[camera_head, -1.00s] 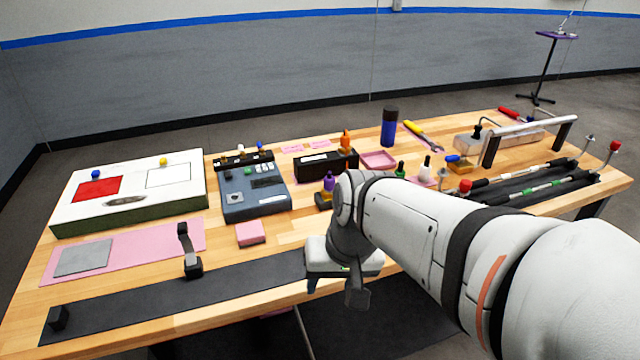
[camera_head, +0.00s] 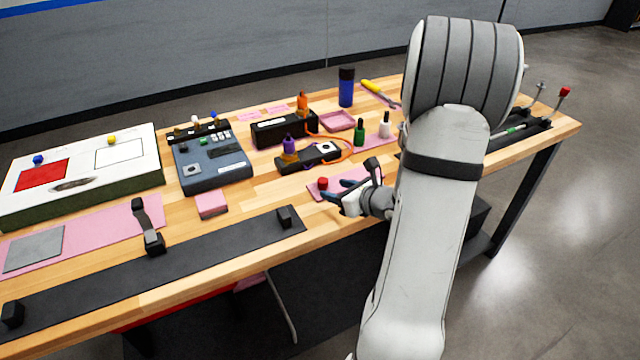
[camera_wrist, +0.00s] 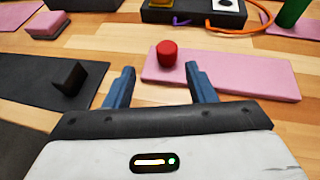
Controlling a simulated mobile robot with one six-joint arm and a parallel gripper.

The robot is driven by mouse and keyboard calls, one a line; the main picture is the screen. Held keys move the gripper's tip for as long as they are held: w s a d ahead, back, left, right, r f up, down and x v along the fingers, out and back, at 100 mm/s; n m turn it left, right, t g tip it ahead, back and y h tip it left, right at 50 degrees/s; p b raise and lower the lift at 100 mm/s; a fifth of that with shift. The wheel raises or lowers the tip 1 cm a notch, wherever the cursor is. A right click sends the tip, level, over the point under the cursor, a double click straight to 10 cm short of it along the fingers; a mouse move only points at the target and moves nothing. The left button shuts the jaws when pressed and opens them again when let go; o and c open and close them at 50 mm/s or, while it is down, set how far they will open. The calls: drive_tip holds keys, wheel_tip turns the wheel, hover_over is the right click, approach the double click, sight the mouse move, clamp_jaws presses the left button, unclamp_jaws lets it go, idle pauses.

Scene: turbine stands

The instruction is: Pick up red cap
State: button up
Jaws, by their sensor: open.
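A small red cap (camera_wrist: 167,53) stands on a pink mat (camera_wrist: 245,78) on the wooden table. In the wrist view it sits ahead of my gripper (camera_wrist: 160,84), between the lines of the two blue fingers and nearer the right one. The fingers are apart with nothing between them. In the head view the red cap (camera_head: 323,183) shows at the left end of the pink mat (camera_head: 352,178), just beyond my gripper (camera_head: 333,195). I cannot tell from there whether a finger touches it.
A black strip (camera_head: 200,262) with black blocks lies left of my gripper. Green (camera_head: 359,132) and white (camera_head: 385,125) bottles stand at the right. Bare wood lies left of the mat.

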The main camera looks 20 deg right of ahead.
sight(326, 182)
drive_tip(key=x, duration=0.2)
drive_tip(key=p+x, duration=0.1)
drive_tip(key=x, duration=0.2)
drive_tip(key=d+x, duration=0.1)
drive_tip(key=x, duration=0.1)
drive_tip(key=shift+w+a+r+p, duration=0.2)
drive_tip(key=shift+w+p, duration=0.15)
drive_tip(key=shift+w, duration=0.2)
clamp_jaws()
